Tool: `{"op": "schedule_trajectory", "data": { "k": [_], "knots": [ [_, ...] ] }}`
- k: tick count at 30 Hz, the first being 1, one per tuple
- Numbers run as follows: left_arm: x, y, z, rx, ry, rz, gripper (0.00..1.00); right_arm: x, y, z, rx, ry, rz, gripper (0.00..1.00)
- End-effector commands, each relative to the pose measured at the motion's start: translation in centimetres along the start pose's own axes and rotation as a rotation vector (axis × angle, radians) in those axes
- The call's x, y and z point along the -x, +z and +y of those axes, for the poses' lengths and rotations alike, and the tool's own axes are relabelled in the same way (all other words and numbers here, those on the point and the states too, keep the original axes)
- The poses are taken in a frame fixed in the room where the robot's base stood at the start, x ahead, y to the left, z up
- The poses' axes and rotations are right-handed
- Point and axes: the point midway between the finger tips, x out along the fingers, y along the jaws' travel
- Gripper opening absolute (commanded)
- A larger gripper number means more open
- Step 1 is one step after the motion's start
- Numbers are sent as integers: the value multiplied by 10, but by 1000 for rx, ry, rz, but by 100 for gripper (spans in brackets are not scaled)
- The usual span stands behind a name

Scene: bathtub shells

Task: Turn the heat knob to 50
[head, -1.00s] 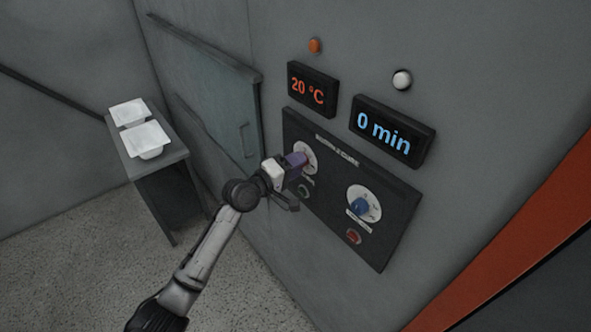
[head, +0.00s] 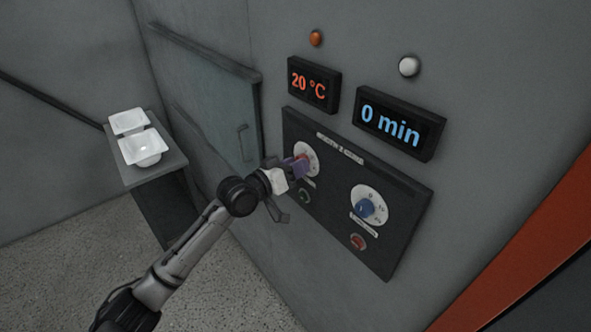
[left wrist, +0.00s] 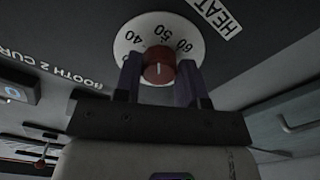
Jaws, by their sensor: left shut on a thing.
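The heat knob is a red knob (left wrist: 158,68) on a white dial (left wrist: 128,42) marked 40, 50 and 60, with a HEAT label beside it in the left wrist view. In the head view its dial (head: 311,154) is on the left of the dark control panel. My left gripper (left wrist: 160,80) is shut on the red knob, one finger on each side. It also shows in the head view (head: 298,166), covering much of the knob. The knob's white mark points up toward the 50 in the left wrist view. The orange temperature display (head: 314,86) reads 20 °C. My right gripper is out of view.
A blue knob (head: 365,208) on its own dial, a green button (head: 305,196) and a red button (head: 358,242) share the panel (head: 400,245). A blue display (head: 394,124) reads 0 min. White shells (head: 143,148) sit on a grey stand (head: 170,163) at left.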

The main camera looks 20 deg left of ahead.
Motion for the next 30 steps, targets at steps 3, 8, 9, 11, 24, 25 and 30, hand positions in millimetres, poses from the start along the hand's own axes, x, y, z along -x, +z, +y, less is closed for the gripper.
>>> {"op": "schedule_trajectory", "data": {
  "k": [3, 8, 9, 11, 24, 25, 30],
  "knots": [
    [0, 1, -1, -60, 0, -1, 14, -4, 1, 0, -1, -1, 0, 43],
    [0, 1, -1, -116, 0, -1, 14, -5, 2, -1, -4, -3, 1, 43],
    [0, 1, -1, -126, 0, -1, 14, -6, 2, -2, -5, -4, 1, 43],
    [0, 1, -1, -138, 0, -1, 14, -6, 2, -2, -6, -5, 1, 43],
    [0, 1, -1, -157, -1, -2, 14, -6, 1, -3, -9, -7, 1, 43],
    [0, 1, -1, -157, -1, -2, 14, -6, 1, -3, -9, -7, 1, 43],
    [0, 1, -1, -156, -1, -2, 46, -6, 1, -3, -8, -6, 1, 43]
  ]
}}
